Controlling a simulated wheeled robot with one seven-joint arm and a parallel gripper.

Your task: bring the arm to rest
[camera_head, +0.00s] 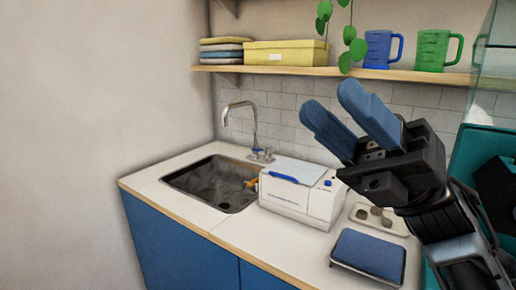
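My gripper (341,115) is raised in the air at the right, in front of the tiled wall and below the shelf. Its two blue fingers point up and to the left. They stand apart with a gap between them, and I see nothing held there. My dark arm comes in from the lower right edge and hides part of the counter and wall behind it.
A white counter (186,216) holds a dark sink (200,185) with a faucet (254,127), a white box-shaped device (302,198), a tray (391,224) with small round things, and a blue pad (369,255). A shelf (300,70) above holds mugs, a yellow box and folded cloths.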

